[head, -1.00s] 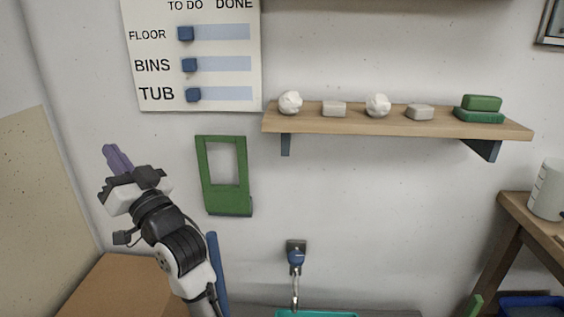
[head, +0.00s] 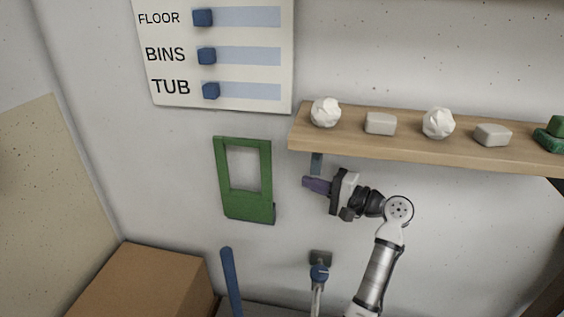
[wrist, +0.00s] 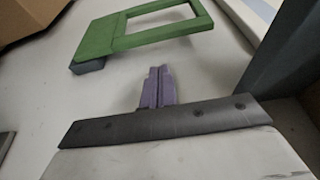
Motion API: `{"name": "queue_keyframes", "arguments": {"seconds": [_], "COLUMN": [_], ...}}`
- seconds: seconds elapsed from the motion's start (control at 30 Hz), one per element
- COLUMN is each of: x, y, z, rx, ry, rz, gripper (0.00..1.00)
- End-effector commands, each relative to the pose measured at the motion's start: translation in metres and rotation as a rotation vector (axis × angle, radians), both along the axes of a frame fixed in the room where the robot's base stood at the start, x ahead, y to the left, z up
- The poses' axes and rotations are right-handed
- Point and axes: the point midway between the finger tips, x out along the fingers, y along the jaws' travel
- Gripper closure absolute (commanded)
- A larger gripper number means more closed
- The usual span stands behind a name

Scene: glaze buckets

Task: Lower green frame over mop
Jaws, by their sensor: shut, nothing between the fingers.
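The green frame (head: 248,211), a flat panel with a rectangular opening, is upright against the wall below the chore board. The blue pole (head: 231,283) standing below it looks like the mop's handle; its lower end is out of view. My gripper (head: 306,183) is to the right of the frame, under the shelf's left end, its purple fingers pointing left towards the frame, apart from it. In the wrist view the fingers (wrist: 156,87) are closed together and empty, with the green frame (wrist: 98,42) beyond them. A small blue-grey block (wrist: 88,66) shows at the frame's corner.
The wooden shelf (head: 400,148) with white lumps and grey blocks is just above my gripper, its bracket (head: 316,164) close by. A wall tap (head: 319,272) is below. A cardboard box (head: 145,280) stands at lower left. The chore board (head: 220,96) hangs above the frame.

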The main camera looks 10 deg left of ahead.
Motion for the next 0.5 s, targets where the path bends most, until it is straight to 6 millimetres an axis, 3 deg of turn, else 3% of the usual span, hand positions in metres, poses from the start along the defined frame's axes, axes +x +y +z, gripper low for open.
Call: {"name": "queue_keyframes", "arguments": {"seconds": [0.5], "x": [0.0013], "y": [0.0047], "z": [0.0008], "rx": [0.001], "ry": [0.002], "rz": [0.004], "gripper": [1.0]}}
